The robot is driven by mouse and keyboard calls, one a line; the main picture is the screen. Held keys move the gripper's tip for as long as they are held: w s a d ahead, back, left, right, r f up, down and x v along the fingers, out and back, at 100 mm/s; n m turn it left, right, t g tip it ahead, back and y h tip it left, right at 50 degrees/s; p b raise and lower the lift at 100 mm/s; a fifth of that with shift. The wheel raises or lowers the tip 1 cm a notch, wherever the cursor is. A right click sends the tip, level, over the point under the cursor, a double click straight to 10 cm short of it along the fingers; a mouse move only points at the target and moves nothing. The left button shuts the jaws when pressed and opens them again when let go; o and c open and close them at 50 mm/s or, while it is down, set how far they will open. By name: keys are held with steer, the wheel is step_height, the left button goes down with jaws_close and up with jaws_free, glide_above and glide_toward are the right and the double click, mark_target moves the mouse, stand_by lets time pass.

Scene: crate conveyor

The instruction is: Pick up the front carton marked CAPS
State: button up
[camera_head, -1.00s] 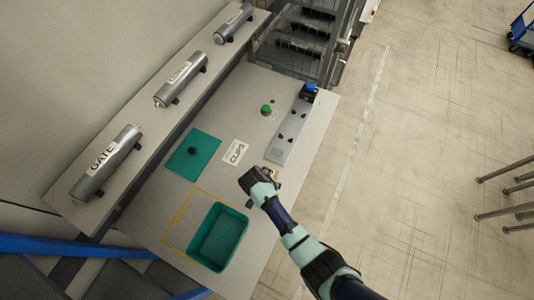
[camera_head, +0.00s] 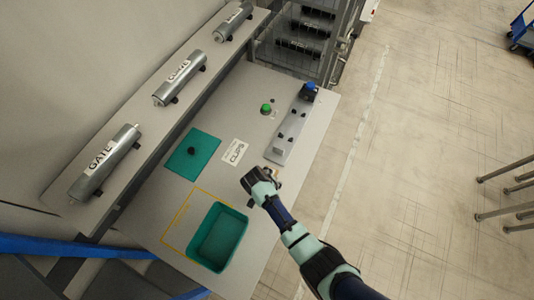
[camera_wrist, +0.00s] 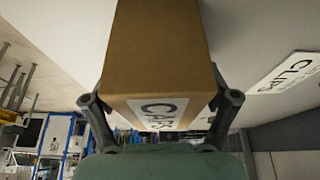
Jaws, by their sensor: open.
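A brown cardboard carton with a white label reading CAPS (camera_wrist: 162,60) fills the upper middle of the wrist view. My gripper (camera_wrist: 160,100) is open, with one finger on each side of the carton's labelled end. A clear gap to the fingers is hard to judge. In the head view my gripper (camera_head: 262,181) is over the right edge of the table, and it and the arm hide most or all of the carton there.
A white CLIPS card (camera_head: 235,152) lies left of my gripper. A green bin (camera_head: 240,222) and a teal mat (camera_head: 193,155) are on the table (camera_head: 225,110). A grey panel (camera_head: 284,148) with small black parts lies just beyond my gripper. Labelled cylinders, one GATE (camera_head: 104,165), line the ledge.

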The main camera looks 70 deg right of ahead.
steer(key=c, duration=1.4)
step_height(320, 180, up, 21)
steer(key=p, duration=0.2)
steer(key=shift+f, duration=0.2)
